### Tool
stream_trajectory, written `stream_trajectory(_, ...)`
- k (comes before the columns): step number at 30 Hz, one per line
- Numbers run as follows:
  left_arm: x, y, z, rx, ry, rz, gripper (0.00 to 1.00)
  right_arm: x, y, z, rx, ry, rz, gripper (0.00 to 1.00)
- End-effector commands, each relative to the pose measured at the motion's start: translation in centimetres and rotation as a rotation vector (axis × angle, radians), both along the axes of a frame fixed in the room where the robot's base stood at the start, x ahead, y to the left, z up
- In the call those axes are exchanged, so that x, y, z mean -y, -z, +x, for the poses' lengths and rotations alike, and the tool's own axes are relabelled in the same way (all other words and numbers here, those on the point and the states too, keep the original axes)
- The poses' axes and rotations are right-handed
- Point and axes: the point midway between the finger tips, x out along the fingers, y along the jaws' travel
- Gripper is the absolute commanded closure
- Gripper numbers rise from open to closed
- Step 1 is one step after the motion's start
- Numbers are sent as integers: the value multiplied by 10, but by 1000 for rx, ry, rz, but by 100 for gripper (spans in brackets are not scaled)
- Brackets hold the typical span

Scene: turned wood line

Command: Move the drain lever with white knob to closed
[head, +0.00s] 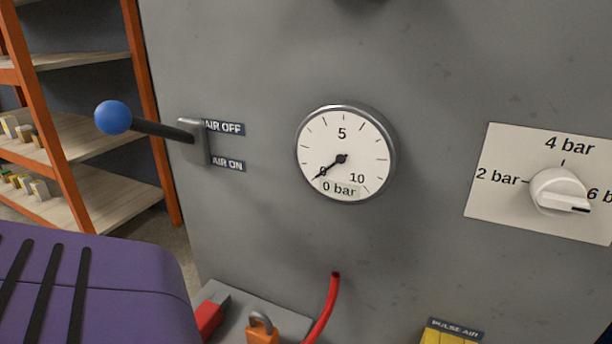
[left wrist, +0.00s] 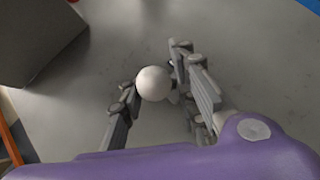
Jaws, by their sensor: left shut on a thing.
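The white knob (left wrist: 153,83) of the drain lever is in the left wrist view, between the two fingers of my left gripper (left wrist: 155,76). The gripper is shut on it. The lever's rod and any open or closed marking are hidden or out of view, so I cannot tell the lever's position. The drain lever does not show in the head view. My right gripper is in neither view.
A lever with a blue knob (head: 113,117) sticks out from the grey panel by the AIR OFF and AIR ON labels. The gauge (head: 342,155) reads about 0 bar. An orange padlock (head: 262,331) and red hose (head: 325,312) are below. Orange shelving (head: 150,110) stands left.

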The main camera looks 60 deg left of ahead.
Motion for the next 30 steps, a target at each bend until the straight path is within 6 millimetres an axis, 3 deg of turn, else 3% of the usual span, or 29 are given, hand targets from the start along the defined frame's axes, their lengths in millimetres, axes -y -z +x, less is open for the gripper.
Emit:
stream_trajectory(1, -12, -4, 1, 14, -30, 4, 100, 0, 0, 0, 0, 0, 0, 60)
stream_trajectory(14, -12, -4, 1, 16, -30, 4, 100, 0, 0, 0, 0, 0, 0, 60)
stream_trajectory(15, -12, -4, 1, 16, -30, 4, 71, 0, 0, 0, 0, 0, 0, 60)
stream_trajectory(17, -12, -4, 1, 16, -29, 3, 63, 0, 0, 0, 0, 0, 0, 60)
stream_trajectory(30, -8, -2, 0, 9, -20, -2, 62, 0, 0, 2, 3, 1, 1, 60)
